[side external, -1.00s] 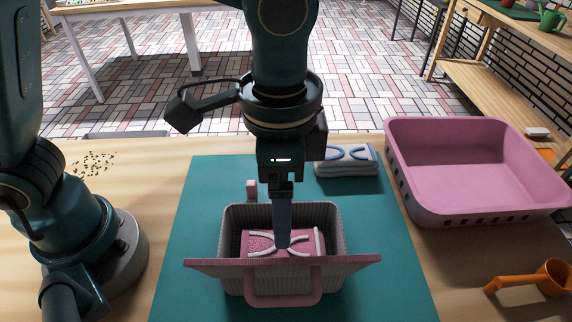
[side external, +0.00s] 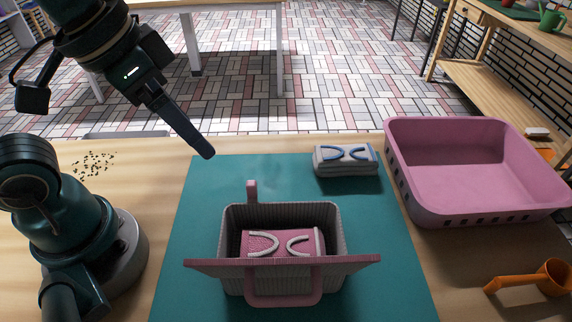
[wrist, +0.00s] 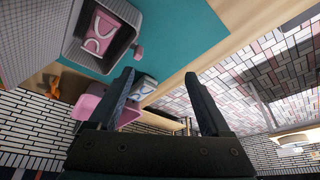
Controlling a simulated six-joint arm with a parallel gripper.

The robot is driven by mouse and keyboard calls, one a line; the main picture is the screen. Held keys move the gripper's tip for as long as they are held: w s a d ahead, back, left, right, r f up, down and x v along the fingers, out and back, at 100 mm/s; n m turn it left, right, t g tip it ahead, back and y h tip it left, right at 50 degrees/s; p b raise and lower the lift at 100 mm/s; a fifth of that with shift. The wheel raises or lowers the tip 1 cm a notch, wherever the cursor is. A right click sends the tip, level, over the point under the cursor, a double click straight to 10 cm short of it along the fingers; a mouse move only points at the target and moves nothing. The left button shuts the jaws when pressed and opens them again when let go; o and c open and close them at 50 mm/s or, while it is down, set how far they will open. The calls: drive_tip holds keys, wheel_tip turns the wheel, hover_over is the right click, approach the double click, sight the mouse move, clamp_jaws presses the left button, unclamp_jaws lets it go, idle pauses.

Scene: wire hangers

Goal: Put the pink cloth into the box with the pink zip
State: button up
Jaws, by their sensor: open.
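The pink cloth (side external: 262,244), folded and with white curved bands, lies inside the grey ribbed box (side external: 336,225) with pink zip trim, on the teal mat. The box's pink-edged front flap (side external: 283,268) is tilted open. The cloth (wrist: 100,32) and box (wrist: 127,38) also show in the wrist view. My gripper (side external: 207,152) is raised above the table's far left, well away from the box. In the wrist view my gripper (wrist: 160,82) has its two fingers wide apart with nothing between them.
A folded grey-white cloth (side external: 345,168) with blue bands lies at the mat's back right. A large pink basin (side external: 470,175) stands on the right, with an orange scoop (side external: 535,281) in front of it. Small dark bits (side external: 92,162) lie at left. The mat's left part is clear.

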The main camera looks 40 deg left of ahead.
drive_tip(key=shift+s+a+f+n+t+y, duration=0.15)
drive_tip(key=shift+s+a+f+n+t, duration=0.15)
drive_tip(key=shift+s+a+f+n, duration=0.25)
drive_tip(key=shift+s+a+f+n+t+y, duration=0.15)
drive_tip(key=shift+s+a+f+n+t, duration=0.25)
drive_tip(key=shift+a, duration=0.3)
drive_tip(key=shift+w+r, duration=0.1)
drive_tip(key=shift+r, duration=0.05)
